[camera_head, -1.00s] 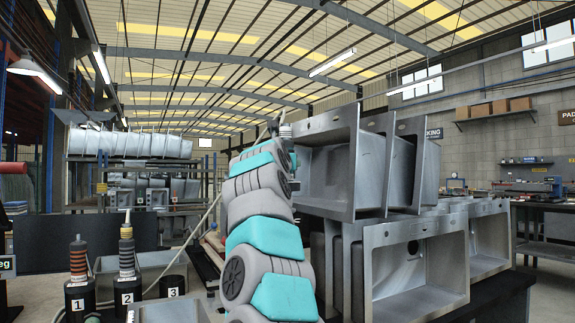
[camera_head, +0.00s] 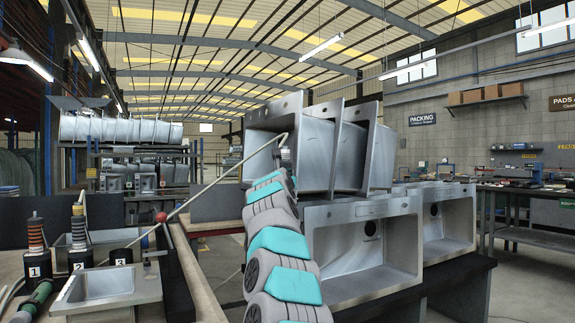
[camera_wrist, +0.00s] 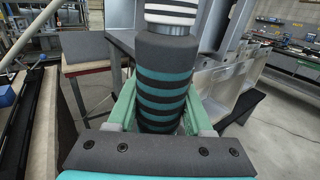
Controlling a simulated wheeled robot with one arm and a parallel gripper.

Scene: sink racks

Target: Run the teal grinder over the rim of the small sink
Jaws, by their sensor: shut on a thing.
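My gripper (camera_wrist: 160,112) is shut on a dark cylindrical tool with teal rings, the teal grinder (camera_wrist: 160,72), with green fingers on both sides of it. White and black bands show at its far end; its tip is out of the wrist view. In the head view my arm reaches away, and the gripper (camera_head: 285,165) is small and mostly hidden behind my arm, in front of the stacked sinks. The small sink (camera_head: 112,284) lies on the bench at lower left, well apart from the gripper.
A green tool (camera_head: 35,302) lies at left. A cable (camera_head: 220,180) runs from the grinder toward the bench. Stacked sinks (camera_head: 340,208) stand right.

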